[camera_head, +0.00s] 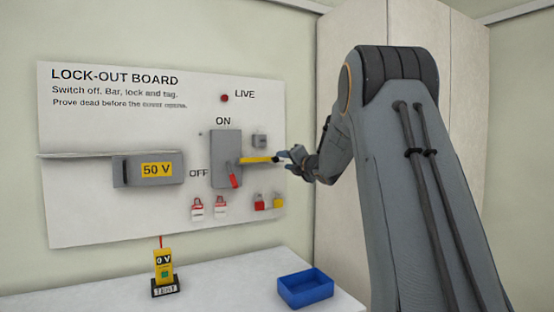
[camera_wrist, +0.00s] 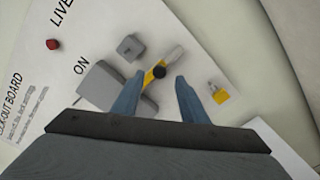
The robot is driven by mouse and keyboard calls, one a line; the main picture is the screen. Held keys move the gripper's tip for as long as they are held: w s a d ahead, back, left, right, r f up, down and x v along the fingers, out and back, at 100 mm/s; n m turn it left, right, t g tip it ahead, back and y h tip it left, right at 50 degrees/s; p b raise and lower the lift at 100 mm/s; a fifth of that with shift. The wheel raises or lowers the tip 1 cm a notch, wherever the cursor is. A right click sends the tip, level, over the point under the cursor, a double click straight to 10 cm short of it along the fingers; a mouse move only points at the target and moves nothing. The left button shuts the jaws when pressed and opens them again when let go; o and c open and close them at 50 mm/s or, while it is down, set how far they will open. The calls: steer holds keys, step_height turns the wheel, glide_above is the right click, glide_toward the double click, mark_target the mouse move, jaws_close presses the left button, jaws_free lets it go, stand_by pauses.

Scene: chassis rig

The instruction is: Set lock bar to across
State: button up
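The yellow lock bar (camera_head: 259,160) sticks out roughly level to the right from the grey switch box (camera_head: 226,150) on the lock-out board. In the wrist view the lock bar (camera_wrist: 150,77) has a black knob (camera_wrist: 159,72) and a pale far end. The red switch handle (camera_head: 234,177) points down, on the OFF side. My gripper (camera_head: 286,156) is at the bar's right end. In the wrist view my gripper (camera_wrist: 157,80) has its fingers apart, with the knob showing between the tips and a gap on each side. I cannot tell whether the fingers reach around it.
A small grey block (camera_head: 259,141) sits above the bar. Red and yellow padlocks (camera_head: 260,202) hang below it, and red-and-white tags (camera_head: 197,208) hang further left. A 50 V box (camera_head: 148,169), a yellow tester (camera_head: 164,266) and a blue tray (camera_head: 305,289) are clear of my gripper.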

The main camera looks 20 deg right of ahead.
mark_target(277, 159)
steer(key=shift+w+a+p, duration=0.2)
steer(key=shift+w+p, duration=0.95)
steer(key=shift+w, duration=2.55)
jaws_close()
